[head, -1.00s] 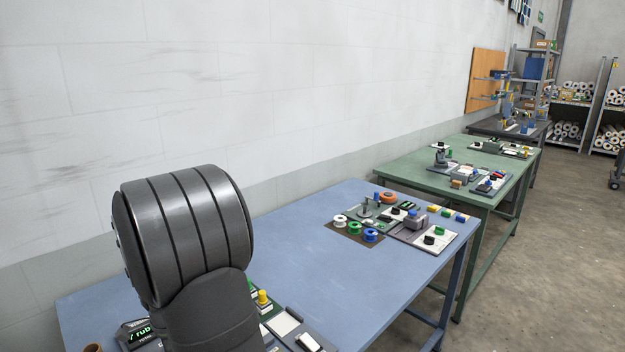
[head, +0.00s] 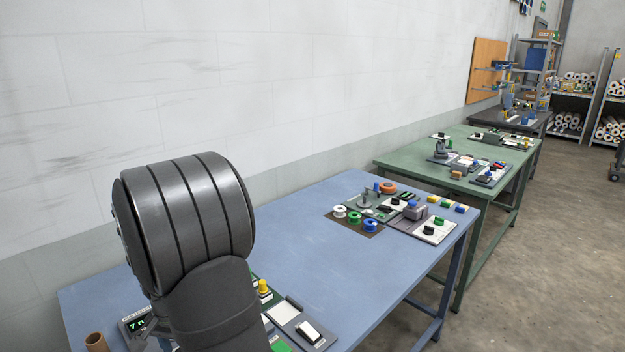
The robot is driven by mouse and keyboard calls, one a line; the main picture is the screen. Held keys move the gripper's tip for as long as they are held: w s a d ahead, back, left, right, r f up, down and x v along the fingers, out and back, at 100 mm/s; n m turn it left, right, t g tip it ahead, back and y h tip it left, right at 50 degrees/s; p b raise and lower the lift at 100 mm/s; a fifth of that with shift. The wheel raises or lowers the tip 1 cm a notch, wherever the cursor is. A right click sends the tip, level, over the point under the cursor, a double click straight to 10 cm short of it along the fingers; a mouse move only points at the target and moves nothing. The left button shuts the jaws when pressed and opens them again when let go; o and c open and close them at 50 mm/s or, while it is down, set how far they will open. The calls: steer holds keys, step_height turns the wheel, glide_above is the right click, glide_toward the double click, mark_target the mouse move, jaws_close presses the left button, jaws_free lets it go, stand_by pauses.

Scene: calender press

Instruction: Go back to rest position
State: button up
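My arm's large dark grey joint and link fill the lower left of the head view, in front of the near part of the blue table (head: 300,235). My gripper does not show, so I cannot see whether it is open or shut. Behind and beside the arm, a device with a green lit display (head: 136,324) is partly hidden. A panel with a yellow knob (head: 263,287) and a plate with a white-and-black switch (head: 309,331) show just right of the arm.
A brown tube (head: 96,342) stands at the lower left. White, green and blue spools (head: 355,217) and small devices sit at the blue table's far end. The table's middle is clear. A green table (head: 410,158) stands beyond, with the wall (head: 300,80) behind.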

steer(key=n, duration=0.8)
steer(key=shift+d, duration=0.1)
stand_by(0.3)
